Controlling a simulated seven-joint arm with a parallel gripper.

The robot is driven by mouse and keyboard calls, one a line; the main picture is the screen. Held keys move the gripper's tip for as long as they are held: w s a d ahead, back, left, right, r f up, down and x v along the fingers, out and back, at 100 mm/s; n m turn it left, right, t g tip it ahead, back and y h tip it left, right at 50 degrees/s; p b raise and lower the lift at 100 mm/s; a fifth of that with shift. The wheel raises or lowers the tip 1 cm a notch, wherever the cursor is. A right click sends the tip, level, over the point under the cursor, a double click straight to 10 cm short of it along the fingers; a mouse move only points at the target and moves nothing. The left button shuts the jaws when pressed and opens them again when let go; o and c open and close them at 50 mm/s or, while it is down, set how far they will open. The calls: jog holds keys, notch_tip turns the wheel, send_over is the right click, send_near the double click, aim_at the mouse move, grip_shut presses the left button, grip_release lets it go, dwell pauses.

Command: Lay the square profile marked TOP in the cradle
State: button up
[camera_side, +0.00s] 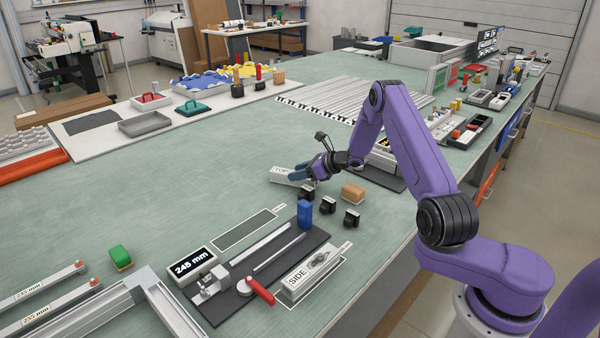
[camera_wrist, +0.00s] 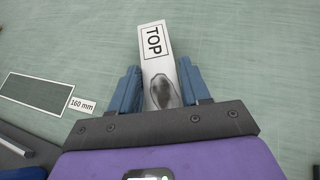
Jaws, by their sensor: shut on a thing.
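The white square profile marked TOP (camera_side: 284,176) is at mid-bench in the side view, its near end hidden by my gripper. In the wrist view the profile (camera_wrist: 153,38) lies lengthwise between blue fingers, with a dark oval patch below its label. My gripper (camera_side: 302,176) is shut on it. I cannot tell whether the profile touches the bench. A profile marked SIDE (camera_side: 310,275) lies beside the plate.
A blue block (camera_side: 304,214) stands at the plate's far end. Black clamps (camera_side: 327,205) and a tan block (camera_side: 353,192) sit near my gripper. An outlined dark rectangle (camera_side: 244,229) is empty.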

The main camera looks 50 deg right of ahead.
jog(key=o, duration=1.1)
jog(key=shift+f, duration=0.15)
